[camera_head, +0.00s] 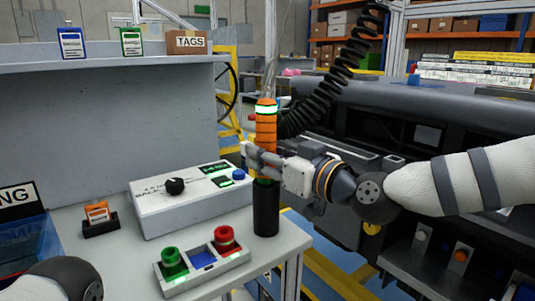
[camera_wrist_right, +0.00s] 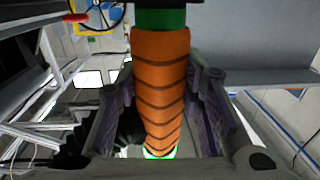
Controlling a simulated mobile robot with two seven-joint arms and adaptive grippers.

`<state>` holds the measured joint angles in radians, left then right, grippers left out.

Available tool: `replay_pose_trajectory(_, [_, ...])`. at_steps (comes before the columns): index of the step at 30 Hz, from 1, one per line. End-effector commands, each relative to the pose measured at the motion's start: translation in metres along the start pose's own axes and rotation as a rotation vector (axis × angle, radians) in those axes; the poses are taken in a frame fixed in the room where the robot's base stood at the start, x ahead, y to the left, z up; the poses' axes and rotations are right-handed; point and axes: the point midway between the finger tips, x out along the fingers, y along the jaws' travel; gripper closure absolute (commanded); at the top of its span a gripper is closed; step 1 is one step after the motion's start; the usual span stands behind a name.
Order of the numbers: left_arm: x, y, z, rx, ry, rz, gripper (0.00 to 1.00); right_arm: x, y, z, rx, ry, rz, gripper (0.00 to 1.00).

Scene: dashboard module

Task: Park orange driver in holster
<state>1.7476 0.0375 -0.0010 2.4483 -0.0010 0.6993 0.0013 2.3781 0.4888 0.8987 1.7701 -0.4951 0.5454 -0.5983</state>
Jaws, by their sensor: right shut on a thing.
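The orange driver (camera_head: 266,130) stands upright with a coiled black cord above it. It has a lit white-green band near its top. My right gripper (camera_head: 258,160) is shut around its ribbed grip, coming from the right. In the right wrist view the orange grip (camera_wrist_right: 160,80) lies between the two finger pads, with green at both ends. A black upright cylinder, seemingly the holster (camera_head: 266,210), stands at the table's right edge directly below the driver. The gripper partly hides where they meet, so I cannot tell how deep the driver sits. Only a rounded part of my left arm shows, bottom left.
A white control box (camera_head: 190,198) with a black knob and a red-and-green button panel (camera_head: 203,262) stand close left of the holster. The dark dashboard (camera_head: 430,115) fills the right side.

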Motion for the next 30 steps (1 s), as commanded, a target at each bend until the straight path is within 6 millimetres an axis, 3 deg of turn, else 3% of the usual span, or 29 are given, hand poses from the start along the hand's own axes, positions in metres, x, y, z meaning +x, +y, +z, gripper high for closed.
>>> replay_pose_trajectory(25, [-0.0008, 0.0, -0.0004, 0.0, 0.002, 0.0, 1.0, 0.0002, -0.0005, 0.0033, 0.0, -0.002, -0.001, 1.0])
replay_pose_trajectory(26, [-0.0008, 0.0, -0.0004, 0.0, 0.002, 0.0, 1.0, 0.0002, -0.0005, 0.0034, -0.001, -0.001, -0.001, 0.63])
replay_pose_trajectory(29, [-0.001, 0.0, -0.0005, 0.0, 0.003, 0.0, 1.0, 0.0002, -0.0005, 0.0027, -0.001, 0.0, -0.001, 0.42])
replay_pose_trajectory(30, [-0.001, 0.0, -0.0005, 0.0, 0.003, 0.0, 1.0, 0.0002, -0.0005, 0.0026, -0.001, 0.0, -0.001, 0.42])
